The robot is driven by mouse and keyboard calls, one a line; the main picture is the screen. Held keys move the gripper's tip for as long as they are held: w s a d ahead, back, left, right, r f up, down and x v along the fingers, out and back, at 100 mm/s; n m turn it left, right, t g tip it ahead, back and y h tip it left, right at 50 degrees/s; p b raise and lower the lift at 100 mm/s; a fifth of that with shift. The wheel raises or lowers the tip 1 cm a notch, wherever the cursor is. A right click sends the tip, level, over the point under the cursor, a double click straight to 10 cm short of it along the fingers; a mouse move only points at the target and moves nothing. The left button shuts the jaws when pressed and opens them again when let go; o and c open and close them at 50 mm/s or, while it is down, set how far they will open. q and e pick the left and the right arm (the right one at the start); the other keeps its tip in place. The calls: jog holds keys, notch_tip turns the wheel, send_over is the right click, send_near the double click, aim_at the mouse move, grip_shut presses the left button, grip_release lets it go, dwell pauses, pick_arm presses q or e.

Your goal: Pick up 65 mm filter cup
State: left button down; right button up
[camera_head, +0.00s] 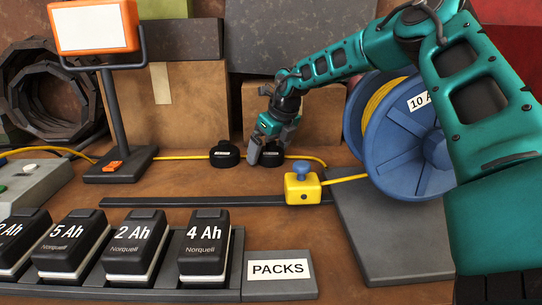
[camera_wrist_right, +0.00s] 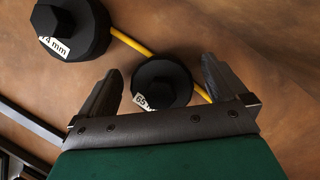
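The 65 mm filter cup (camera_wrist_right: 162,82) is a small black round cup with a white label. It stands on the brown bench and lies between the two spread fingers of my right gripper (camera_wrist_right: 160,88) in the right wrist view, with gaps at both sides. In the head view the cup (camera_head: 272,157) is partly hidden behind my right gripper (camera_head: 265,155), which reaches down over it. A larger black cup marked 74 mm (camera_wrist_right: 70,28) stands to its left, also seen in the head view (camera_head: 224,154). My left gripper is not in view.
A yellow cable (camera_head: 180,157) runs along the bench by the cups. A blue cable reel (camera_head: 405,135) stands to the right. A yellow slider (camera_head: 303,188) on a dark rail (camera_head: 200,202) and several battery packs (camera_head: 205,245) are in front. Cardboard boxes (camera_head: 190,105) stand behind.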

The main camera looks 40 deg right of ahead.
jog(key=c, duration=1.2)
jog(key=shift+c, duration=0.2)
